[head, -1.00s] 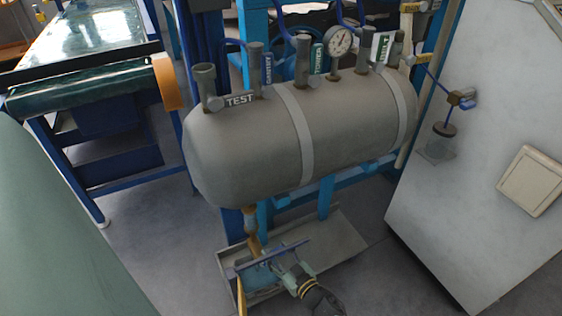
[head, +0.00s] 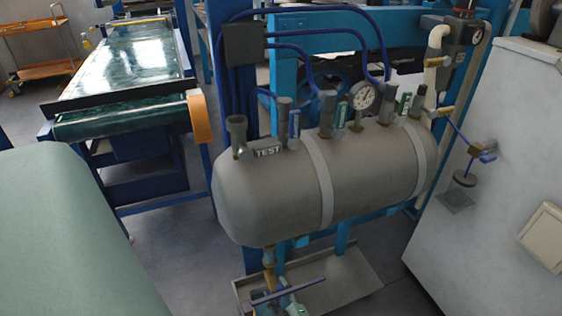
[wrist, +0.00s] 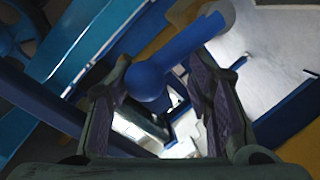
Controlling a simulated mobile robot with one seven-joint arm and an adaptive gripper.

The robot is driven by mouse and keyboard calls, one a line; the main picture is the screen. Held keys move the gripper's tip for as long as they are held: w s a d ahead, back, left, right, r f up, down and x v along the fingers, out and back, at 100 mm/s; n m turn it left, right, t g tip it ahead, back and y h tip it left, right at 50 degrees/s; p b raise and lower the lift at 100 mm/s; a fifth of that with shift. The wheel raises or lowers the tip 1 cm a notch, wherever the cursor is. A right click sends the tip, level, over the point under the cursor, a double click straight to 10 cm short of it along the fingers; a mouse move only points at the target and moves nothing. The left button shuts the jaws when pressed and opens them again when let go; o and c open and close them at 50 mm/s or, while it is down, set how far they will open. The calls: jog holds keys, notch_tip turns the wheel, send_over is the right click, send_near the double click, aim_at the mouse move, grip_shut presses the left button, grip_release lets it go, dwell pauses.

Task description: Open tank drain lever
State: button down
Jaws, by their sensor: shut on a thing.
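The grey tank (head: 270,195) lies on its side in the head view, with a brass-coloured drain pipe (head: 269,257) under its left end. My gripper (head: 275,303) is below this pipe, partly cut off by the bottom edge of the head view. In the wrist view, the blue drain lever (wrist: 148,80) with its round knob lies between the two fingers of my gripper (wrist: 163,98). The gripper is shut on the lever. The exact contact of the finger pads is hard to see. The valve body is mostly hidden in the head view.
A shallow metal tray (head: 345,280) lies on the floor under the tank. A blue bar (head: 288,291) crosses just above my gripper. A white cabinet (head: 460,190) stands to the right, a conveyor (head: 130,110) at the back left. A pale green surface (head: 70,235) fills the lower left.

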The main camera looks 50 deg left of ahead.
jog(key=shift+d+f+n+h, duration=0.3)
jog(key=shift+f+n, duration=0.1)
jog(key=shift+f, duration=0.1)
jog(key=c, duration=1)
grip_release()
jog(key=shift+c, duration=0.2)
jog(key=o, duration=0.4)
jog(key=shift+a+r, duration=0.1)
jog(key=shift+r, duration=0.05)
jog(key=shift+c, duration=0.2)
jog(key=shift+r, duration=0.15)
